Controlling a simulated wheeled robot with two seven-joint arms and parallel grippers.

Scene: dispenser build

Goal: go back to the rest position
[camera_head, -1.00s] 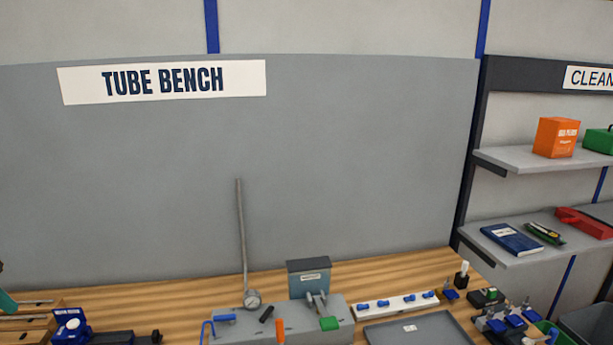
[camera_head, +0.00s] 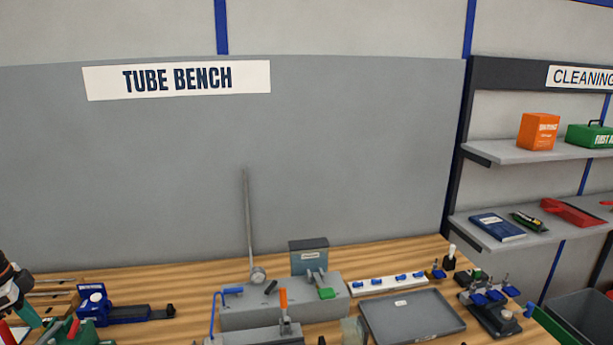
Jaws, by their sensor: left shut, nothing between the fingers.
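My left gripper (camera_head: 27,317) is at the far left edge of the head view, with a dark and white wrist part and a teal part below it. It is shut with nothing in it, in front of the left end of the wooden bench (camera_head: 190,275). Part of this arm is cut off by the frame edge. My right gripper is not in view.
Near the left gripper are a blue vise-like tool (camera_head: 92,300) and a green item (camera_head: 82,333). A grey fixture (camera_head: 250,316), a grey tray (camera_head: 440,328) and a white strip with blue clips (camera_head: 388,286) occupy the bench. Shelves (camera_head: 515,152) stand at the right.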

